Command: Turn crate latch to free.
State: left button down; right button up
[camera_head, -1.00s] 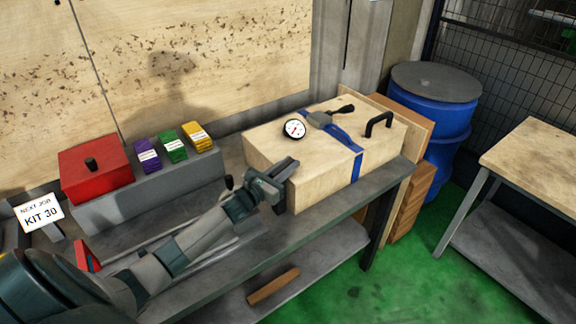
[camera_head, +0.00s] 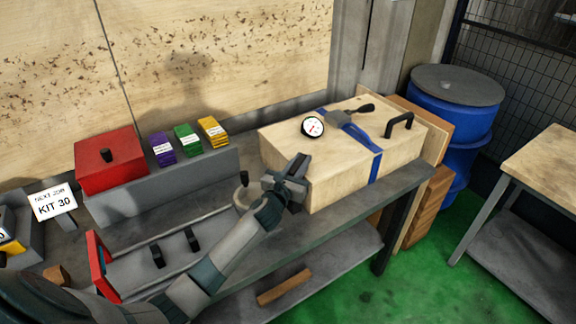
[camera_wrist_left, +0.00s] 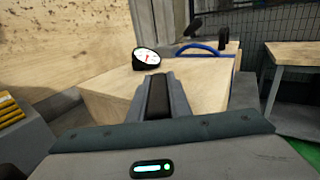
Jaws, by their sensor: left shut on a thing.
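The pale wooden crate (camera_head: 335,172) stands on the grey bench, with a blue strap (camera_head: 376,168) around it and a black handle (camera_head: 399,124) on its lid. My left gripper (camera_head: 298,168) is at the crate's front left end, its fingers angled upward. In the left wrist view, the gripper (camera_wrist_left: 158,100) is shut on a dark, narrow piece, apparently the crate latch (camera_wrist_left: 157,94). The fingers and wrist hide most of the latch, so its exact angle cannot be told. The crate (camera_wrist_left: 110,85) lies just beyond the fingers. My right gripper is not in view.
A round dial gauge (camera_head: 312,127) sits on the lid beside a dark-handled tool (camera_head: 338,117). A red box (camera_head: 110,165) and coloured packs (camera_head: 187,140) stand at left. A pale round object (camera_head: 245,193) is behind my wrist. A blue drum (camera_head: 455,110) stands right of the crate.

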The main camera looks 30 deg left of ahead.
pick_arm(q)
jog(key=n+y+b, duration=0.1)
jog(key=n+y, duration=0.1)
jog(key=y, duration=0.1)
jog(key=a+n+g+y+b, duration=0.1)
jog(key=y, duration=0.1)
jog(key=shift+s+a+f+n+y, duration=0.1)
jog(key=shift+s+a+n+y, duration=0.05)
jog(key=shift+n+y, duration=0.25)
jog(key=shift+s+a+n+g+y+b, duration=0.3)
jog(key=shift+n+g+y, duration=0.45)
jog(key=shift+y, duration=0.35)
jog(key=shift+s+a+n+g+y+b, duration=0.15)
jog(key=shift+a+n+g+y, duration=0.35)
jog(key=shift+n+y, duration=0.5)
jog(key=shift+d, duration=0.1)
jog(key=c, duration=1.6)
grip_release()
jog(key=shift+c, duration=0.2)
jog(key=b+v, duration=0.3)
jog(key=v, duration=1.4)
jog(key=shift+d, duration=0.3)
jog(key=shift+c, duration=0.2)
